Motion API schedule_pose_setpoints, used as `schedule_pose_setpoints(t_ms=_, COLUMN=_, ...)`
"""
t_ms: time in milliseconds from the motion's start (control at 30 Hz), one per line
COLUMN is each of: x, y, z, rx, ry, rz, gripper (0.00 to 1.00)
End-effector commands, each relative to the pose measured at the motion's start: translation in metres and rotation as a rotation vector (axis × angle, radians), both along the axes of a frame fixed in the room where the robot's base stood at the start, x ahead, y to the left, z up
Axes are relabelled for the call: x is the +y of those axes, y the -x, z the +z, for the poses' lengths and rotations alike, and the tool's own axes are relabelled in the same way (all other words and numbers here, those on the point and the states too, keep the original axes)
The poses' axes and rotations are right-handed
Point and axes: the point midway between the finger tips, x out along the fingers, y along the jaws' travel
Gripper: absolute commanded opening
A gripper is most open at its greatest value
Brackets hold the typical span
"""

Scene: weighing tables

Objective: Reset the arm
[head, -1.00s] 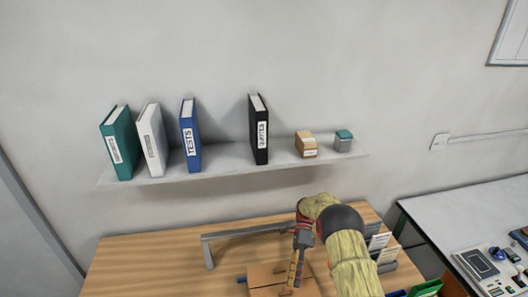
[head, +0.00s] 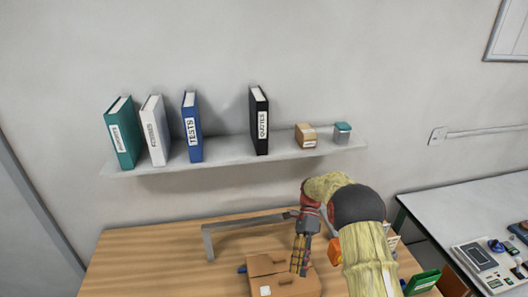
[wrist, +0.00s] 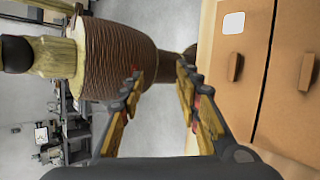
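My gripper (head: 301,262) hangs from my bent arm over the wooden table (head: 150,255) in the head view, fingers pointing down beside a brown cardboard box (head: 268,264). In the wrist view my gripper (wrist: 160,88) has its two yellow-padded fingers spread apart with nothing between them. The box's brown face (wrist: 280,90), with two handle-like tabs and a white label, is close on the right there. I cannot tell whether a finger touches it.
A grey metal frame (head: 245,222) stands on the table behind the box. A wall shelf (head: 225,150) holds several binders and two small boxes above. A green tray (head: 424,281) is at the right. A second table (head: 460,215) carries a scale (head: 475,257).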

Motion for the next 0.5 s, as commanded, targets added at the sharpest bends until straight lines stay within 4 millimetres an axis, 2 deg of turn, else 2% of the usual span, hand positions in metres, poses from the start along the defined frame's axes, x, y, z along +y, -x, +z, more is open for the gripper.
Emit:
schedule_pose_setpoints(t_ms=233, x=-0.009, y=0.011, z=0.044, rx=-0.229, ry=-0.094, rz=0.127, gripper=0.33)
schedule_pose_setpoints(t_ms=500, x=-0.021, y=0.043, z=0.085, rx=-0.483, ry=-0.178, rz=0.315, gripper=0.33)
